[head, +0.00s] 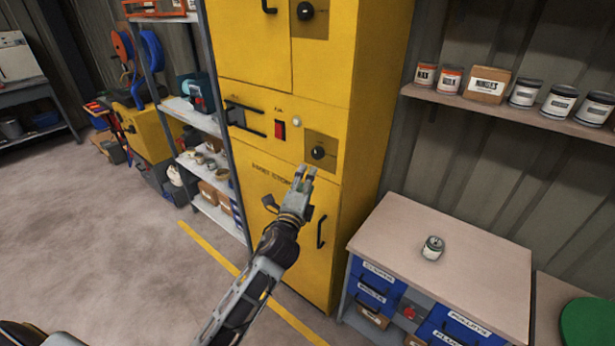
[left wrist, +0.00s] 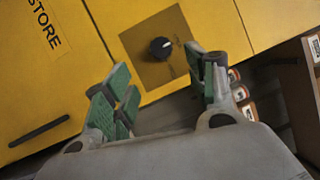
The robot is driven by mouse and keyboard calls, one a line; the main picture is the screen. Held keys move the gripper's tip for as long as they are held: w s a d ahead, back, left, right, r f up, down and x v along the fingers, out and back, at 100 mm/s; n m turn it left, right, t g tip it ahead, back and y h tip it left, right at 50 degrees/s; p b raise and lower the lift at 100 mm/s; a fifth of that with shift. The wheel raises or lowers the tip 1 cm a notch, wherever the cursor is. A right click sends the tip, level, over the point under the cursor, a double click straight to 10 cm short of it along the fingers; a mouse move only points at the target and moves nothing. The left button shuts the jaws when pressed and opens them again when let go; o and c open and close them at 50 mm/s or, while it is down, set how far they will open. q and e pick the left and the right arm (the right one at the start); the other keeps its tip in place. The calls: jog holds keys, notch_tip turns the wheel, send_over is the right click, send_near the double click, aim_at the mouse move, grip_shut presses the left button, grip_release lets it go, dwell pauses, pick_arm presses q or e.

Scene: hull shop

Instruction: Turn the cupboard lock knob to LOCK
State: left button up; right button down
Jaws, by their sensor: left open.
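A yellow cupboard (head: 285,215) stands in the middle of the head view. Its black round lock knob (head: 318,153) sits on a square brownish plate (head: 322,142) at mid-height. The knob also shows in the left wrist view (left wrist: 161,48), with a light pointer mark on it; the plate lettering is too small to read. My left gripper (head: 304,174) is just below the knob in the head view, apart from it. In the left wrist view its green-padded fingers (left wrist: 165,90) are spread, with nothing between them. My right gripper is not in view.
A second black knob (head: 305,11) is higher on the cupboard. A red switch (head: 280,130) and a black handle (head: 321,231) are near my arm. A workbench (head: 480,245) with a can (head: 433,248) stands at right. A shelf (head: 520,116) holds cans and a box.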

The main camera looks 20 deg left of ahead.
pick_arm(q)
jog(key=shift+s+f, duration=0.1)
jog(key=shift+s, duration=0.6)
dwell(0.3)
notch_tip(320, 180, down, 25)
jog(key=w+d+n+g+h, duration=0.15)
jog(key=n+g, duration=0.25)
jog(key=n, duration=0.5)
jog(key=s+a+f+n+g, duration=0.1)
jog(key=s+f+n+g, duration=0.3)
jog(key=f, duration=0.8)
jog(key=s+a+f+g, duration=0.15)
jog(key=s+f, duration=0.35)
jog(key=f, duration=0.7)
jog(key=s+a+f+n+g, duration=0.1)
jog(key=s+a+f+g, duration=0.1)
jog(key=s+f, duration=0.75)
jog(key=s+a+f+n+g, duration=0.2)
jog(key=s+f, duration=0.7)
jog(key=s, duration=0.1)
jog(key=s+f+g, duration=0.2)
jog(key=s+f, duration=0.2)
jog(key=s, duration=0.9)
jog(key=s+a+f+g, duration=0.1)
jog(key=s+f+g, duration=0.2)
jog(key=s, duration=1)
jog(key=shift+s+f+n+y, duration=0.2)
jog(key=shift+f+n+y, duration=0.2)
jog(key=shift+f+y, duration=0.1)
